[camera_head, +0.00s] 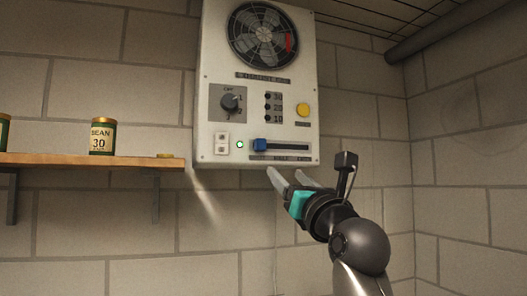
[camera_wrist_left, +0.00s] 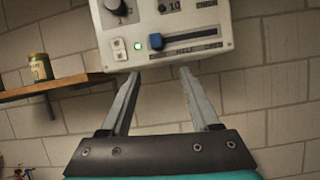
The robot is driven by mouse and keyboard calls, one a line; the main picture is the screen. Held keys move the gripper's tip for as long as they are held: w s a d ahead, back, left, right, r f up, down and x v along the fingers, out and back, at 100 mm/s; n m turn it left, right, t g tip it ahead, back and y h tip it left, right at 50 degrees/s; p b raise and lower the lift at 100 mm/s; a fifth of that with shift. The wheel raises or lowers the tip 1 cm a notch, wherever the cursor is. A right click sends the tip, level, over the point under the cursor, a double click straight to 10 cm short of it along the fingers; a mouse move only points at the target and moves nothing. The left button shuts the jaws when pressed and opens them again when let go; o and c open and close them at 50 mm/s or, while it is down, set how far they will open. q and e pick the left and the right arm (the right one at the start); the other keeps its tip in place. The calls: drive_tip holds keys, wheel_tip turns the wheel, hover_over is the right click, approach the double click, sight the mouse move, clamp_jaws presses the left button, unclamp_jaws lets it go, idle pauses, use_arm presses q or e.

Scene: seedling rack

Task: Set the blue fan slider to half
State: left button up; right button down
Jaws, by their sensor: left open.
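The blue fan slider (camera_head: 261,145) is a small knob at the left end of a dark horizontal slot (camera_head: 290,147), low on a white wall panel (camera_head: 210,110). In the left wrist view the blue slider (camera_wrist_left: 156,41) also sits at the slot's left end. My left gripper (camera_head: 284,171) is open and empty, with its fingertips just below the panel's bottom edge. In the left wrist view the two fingers (camera_wrist_left: 159,72) are apart, and the slider shows above the gap between them. The fingers do not appear to touch the slider. My right gripper is not in view.
The panel also has a fan (camera_head: 263,35), a black rotary knob (camera_head: 230,101), a yellow button (camera_head: 302,109), white switches (camera_head: 221,143) and a lit green lamp (camera_head: 239,144). A wooden shelf (camera_head: 60,159) with a bean can (camera_head: 102,136) is at left.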

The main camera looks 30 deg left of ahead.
sight(262, 145)
use_arm(q)
drive_tip(key=shift+n, duration=0.5)
drive_tip(key=p+x, duration=0.2)
drive_tip(key=x, duration=0.2)
drive_tip(key=r+p+x, duration=0.1)
drive_tip(key=p+x, duration=0.1)
drive_tip(key=x, duration=0.3)
drive_tip(key=s+p+x, duration=0.1)
drive_tip(key=p+x, duration=0.1)
drive_tip(key=x, duration=0.3)
drive_tip(key=shift+w+a+r, duration=0.1)
drive_tip(key=shift+r, duration=0.25)
drive_tip(key=shift+w+a+r, duration=0.2)
drive_tip(key=shift+w+a, duration=0.25)
drive_tip(key=shift+a, duration=0.05)
clamp_jaws()
